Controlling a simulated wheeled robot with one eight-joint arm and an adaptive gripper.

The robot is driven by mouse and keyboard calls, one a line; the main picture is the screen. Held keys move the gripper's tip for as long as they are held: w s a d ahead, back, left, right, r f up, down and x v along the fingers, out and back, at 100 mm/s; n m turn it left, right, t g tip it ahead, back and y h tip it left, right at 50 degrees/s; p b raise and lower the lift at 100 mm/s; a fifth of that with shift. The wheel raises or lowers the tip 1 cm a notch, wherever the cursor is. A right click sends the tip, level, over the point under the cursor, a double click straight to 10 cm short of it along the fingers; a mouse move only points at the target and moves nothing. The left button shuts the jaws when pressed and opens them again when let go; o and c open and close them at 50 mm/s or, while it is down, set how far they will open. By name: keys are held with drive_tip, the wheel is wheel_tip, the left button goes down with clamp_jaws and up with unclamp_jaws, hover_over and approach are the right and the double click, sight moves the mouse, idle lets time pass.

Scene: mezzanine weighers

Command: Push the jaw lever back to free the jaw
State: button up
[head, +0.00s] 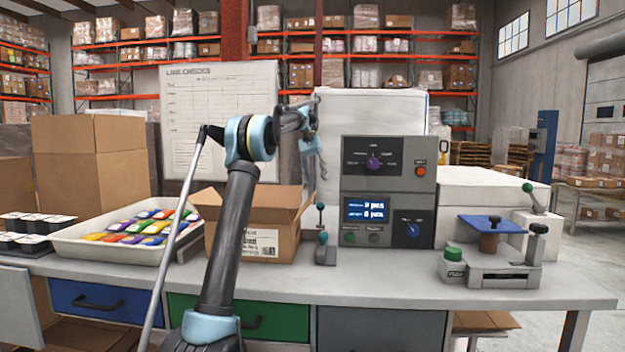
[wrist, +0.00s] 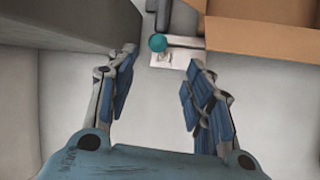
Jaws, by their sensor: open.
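A small lever (head: 323,238) with a teal ball knob stands on a grey base on the bench, between the cardboard box and the control unit. It also shows in the wrist view (wrist: 158,43), near the top between the fingertips. No label shows which lever is the jaw lever. My gripper (head: 316,160) is raised above the small lever, open and empty; in the wrist view its fingers (wrist: 162,65) are spread apart.
An open cardboard box (head: 228,236) stands left of the small lever, close to my gripper. The stacked control unit (head: 389,190) stands to its right. A white tray (head: 100,247) of coloured packs lies further left. The bench front (head: 385,288) is clear.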

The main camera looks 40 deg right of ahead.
drive_tip(key=shift+c, duration=0.4)
drive_tip(key=shift+s+m, duration=0.15)
drive_tip(key=shift+m, duration=0.25)
drive_tip(key=c, duration=0.9)
drive_tip(key=shift+s+a+m, duration=0.1)
drive_tip(key=shift+s+m, duration=0.05)
drive_tip(key=shift+m, duration=0.35)
clamp_jaws()
drive_tip(key=m+t+h, duration=0.2)
drive_tip(key=m, duration=1.4)
hover_over(321, 214)
drive_tip(key=s+a+m+t, duration=0.1)
drive_tip(key=s+a+m, duration=0.1)
drive_tip(key=m, duration=0.9)
wheel_tip(321, 214, down, 10)
drive_tip(key=s, duration=0.1)
drive_tip(key=shift+s+d+h, duration=0.25)
drive_tip(key=shift+s+h, duration=0.15)
